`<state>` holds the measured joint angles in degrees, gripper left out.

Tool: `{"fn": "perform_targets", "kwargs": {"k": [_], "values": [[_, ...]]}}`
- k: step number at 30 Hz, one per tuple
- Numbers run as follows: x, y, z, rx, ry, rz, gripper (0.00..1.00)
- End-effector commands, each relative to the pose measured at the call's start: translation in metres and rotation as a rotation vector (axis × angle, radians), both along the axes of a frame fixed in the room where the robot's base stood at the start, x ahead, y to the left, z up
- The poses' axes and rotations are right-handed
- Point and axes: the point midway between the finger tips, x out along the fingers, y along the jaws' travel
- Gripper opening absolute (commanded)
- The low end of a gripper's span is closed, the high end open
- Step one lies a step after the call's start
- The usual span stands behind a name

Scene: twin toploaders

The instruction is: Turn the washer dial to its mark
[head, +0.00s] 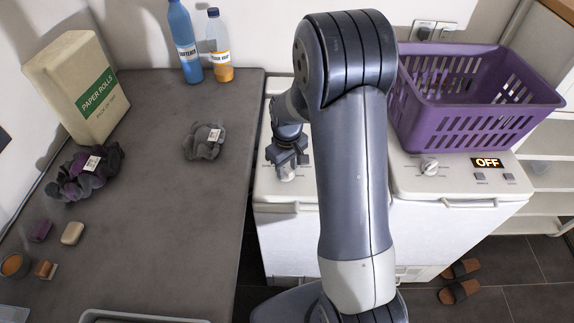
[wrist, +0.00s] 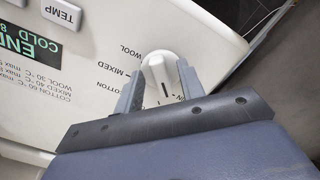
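The washer dial is a white knob with a dark line; it shows in the wrist view (wrist: 163,72) between my fingers. My gripper (wrist: 161,82) has one finger on each side of the dial, very close to it. I cannot tell whether the fingers press on it. In the head view my gripper (head: 287,160) reaches down to the dial (head: 286,174) on the left machine's panel. Wash labels such as WOOL, MIXED and COTTON are printed around the dial. My gripper hides part of the dial's surround, and I cannot make out the mark.
The right machine has a similar dial (head: 430,166), a display reading OFF (head: 487,162) and a purple basket (head: 470,95) on top. The grey counter (head: 170,250) at left holds a paper rolls box (head: 78,88), bottles (head: 185,42) and dark cloth bundles (head: 205,142).

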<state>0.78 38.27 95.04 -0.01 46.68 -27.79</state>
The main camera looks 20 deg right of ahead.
Motion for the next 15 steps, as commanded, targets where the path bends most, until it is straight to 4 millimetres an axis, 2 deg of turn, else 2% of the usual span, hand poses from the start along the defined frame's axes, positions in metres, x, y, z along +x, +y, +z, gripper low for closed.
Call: {"fn": "perform_targets", "kwargs": {"k": [7,15], "values": [[0.0000,0.0000,-0.0010,0.000,0.000,0.000,0.37],[0.0000,0.0000,-0.0008,0.000,0.000,0.000,0.16]]}}
